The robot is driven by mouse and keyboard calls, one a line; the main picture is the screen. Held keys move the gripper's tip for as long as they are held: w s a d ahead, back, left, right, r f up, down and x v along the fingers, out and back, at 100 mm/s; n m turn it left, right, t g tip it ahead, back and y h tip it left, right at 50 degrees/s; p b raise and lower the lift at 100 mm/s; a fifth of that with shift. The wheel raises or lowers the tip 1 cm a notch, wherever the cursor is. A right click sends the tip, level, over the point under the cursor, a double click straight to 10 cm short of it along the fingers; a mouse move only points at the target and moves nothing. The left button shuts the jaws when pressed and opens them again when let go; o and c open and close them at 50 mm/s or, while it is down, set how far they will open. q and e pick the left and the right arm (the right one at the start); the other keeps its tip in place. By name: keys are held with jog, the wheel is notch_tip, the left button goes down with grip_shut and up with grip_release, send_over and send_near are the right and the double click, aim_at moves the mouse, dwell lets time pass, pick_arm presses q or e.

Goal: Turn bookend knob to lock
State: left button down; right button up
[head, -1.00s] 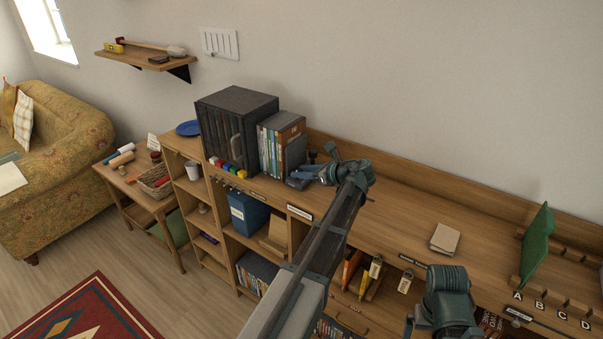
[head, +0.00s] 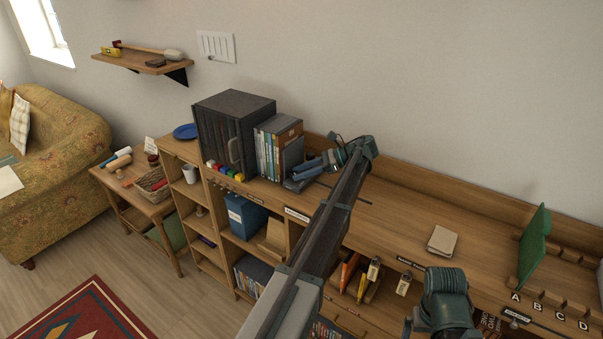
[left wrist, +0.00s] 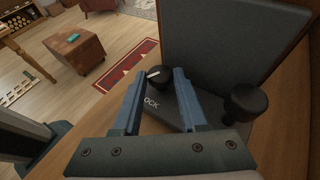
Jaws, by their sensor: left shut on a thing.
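The grey bookend (head: 292,153) stands on the long wooden counter, against the right end of a row of DVD cases. In the left wrist view its upright plate (left wrist: 230,45) and flat base show, with letters "OCK" readable on the base. A round black knob (left wrist: 158,77) with a white mark sits on the base between the blue fingertips of my left gripper (left wrist: 157,84). The gripper is shut on this knob; it also shows beside the bookend in the head view (head: 303,171). A second black knob (left wrist: 246,101) stands to the right, apart from the fingers.
A black cabinet (head: 233,127) and DVD cases (head: 272,152) stand left of the bookend, with small coloured blocks in front. The counter to the right is mostly clear, with a beige book (head: 442,240) and a green panel (head: 534,247) farther along.

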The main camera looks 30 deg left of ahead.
dwell(0.4)
pick_arm(q)
jog(key=shift+c, duration=2.3)
grip_release()
